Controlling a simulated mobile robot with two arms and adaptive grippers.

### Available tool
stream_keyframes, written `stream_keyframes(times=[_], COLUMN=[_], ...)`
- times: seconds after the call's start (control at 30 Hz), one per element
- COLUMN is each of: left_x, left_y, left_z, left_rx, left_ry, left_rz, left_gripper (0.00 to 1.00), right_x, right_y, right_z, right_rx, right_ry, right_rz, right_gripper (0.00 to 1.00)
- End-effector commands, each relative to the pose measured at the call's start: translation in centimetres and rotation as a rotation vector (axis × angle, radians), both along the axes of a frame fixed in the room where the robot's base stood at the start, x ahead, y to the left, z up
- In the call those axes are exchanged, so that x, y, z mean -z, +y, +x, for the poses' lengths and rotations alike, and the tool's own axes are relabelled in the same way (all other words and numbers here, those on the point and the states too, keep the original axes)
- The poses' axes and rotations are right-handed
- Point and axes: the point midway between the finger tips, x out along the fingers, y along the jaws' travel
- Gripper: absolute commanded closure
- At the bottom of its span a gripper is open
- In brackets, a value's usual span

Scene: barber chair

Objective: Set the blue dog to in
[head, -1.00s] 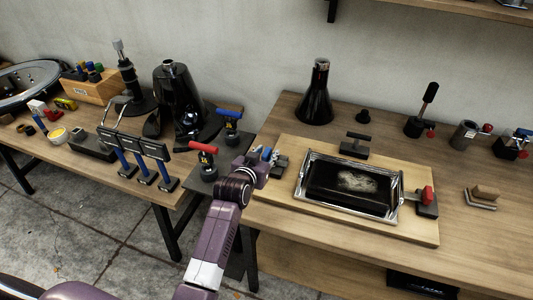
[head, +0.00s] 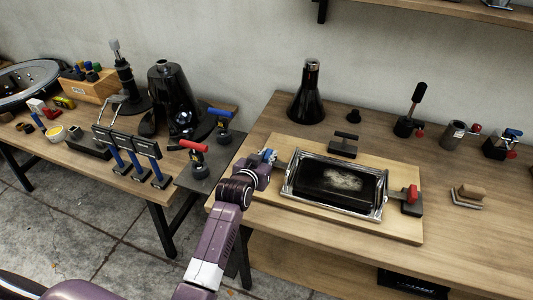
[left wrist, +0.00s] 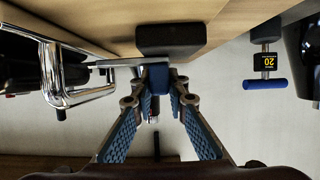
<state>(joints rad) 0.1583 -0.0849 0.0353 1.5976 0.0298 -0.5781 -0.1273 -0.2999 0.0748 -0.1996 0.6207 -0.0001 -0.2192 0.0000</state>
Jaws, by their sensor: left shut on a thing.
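The blue dog (left wrist: 158,77) shows in the left wrist view between my left fingertips, in front of a dark block (left wrist: 170,38). My left gripper (head: 268,157) is at the left end of the black tray with a shiny metal frame (head: 381,205). The left wrist view shows its blue-padded fingers (left wrist: 158,88) closed on the dog. In the head view the gripper mostly hides the dog. A red dog (head: 411,194) on a dark block sits at the tray's right end. My right gripper is out of view.
The tray lies on a light wooden board (head: 410,232) on the right bench. A dark T-handled block (head: 344,146) stands behind it. A black cone-shaped flask (head: 306,95) is further back. Red-handled (head: 196,160) and blue-handled (head: 222,125) tools stand close left of my gripper.

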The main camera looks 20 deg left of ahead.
Motion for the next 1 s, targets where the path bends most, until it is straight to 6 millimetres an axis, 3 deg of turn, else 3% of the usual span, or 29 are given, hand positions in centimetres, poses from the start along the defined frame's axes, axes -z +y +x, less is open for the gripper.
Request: stream_keyframes(times=[0.17,0.27,0.3,0.47,0.57,0.77,1.0], left_x=[0.1,0.1,0.1,0.1,0.1,0.0,-0.8], left_y=[-0.5,-0.6,-0.6,-0.4,-0.3,-0.1,-0.1], left_z=[0.0,0.0,0.0,0.0,0.0,-0.1,-2.1], left_rx=[0.007,0.009,0.009,0.006,0.005,0.002,0.002], left_ry=[0.003,0.003,0.003,0.003,0.002,0.001,0.001], left_rz=[-0.003,-0.005,-0.005,-0.003,-0.002,0.0,0.0], left_gripper=[1.0,1.0,0.85,0.68,0.68,0.68,0.68], right_x=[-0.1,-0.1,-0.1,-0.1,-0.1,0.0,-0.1], right_y=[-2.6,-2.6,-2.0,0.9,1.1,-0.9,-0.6], right_z=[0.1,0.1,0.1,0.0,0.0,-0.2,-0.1], right_rx=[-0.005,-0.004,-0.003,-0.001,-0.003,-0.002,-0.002], right_ry=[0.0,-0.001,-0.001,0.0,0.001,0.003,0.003], right_rz=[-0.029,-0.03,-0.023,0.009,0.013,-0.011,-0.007], right_gripper=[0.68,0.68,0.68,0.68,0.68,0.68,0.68])
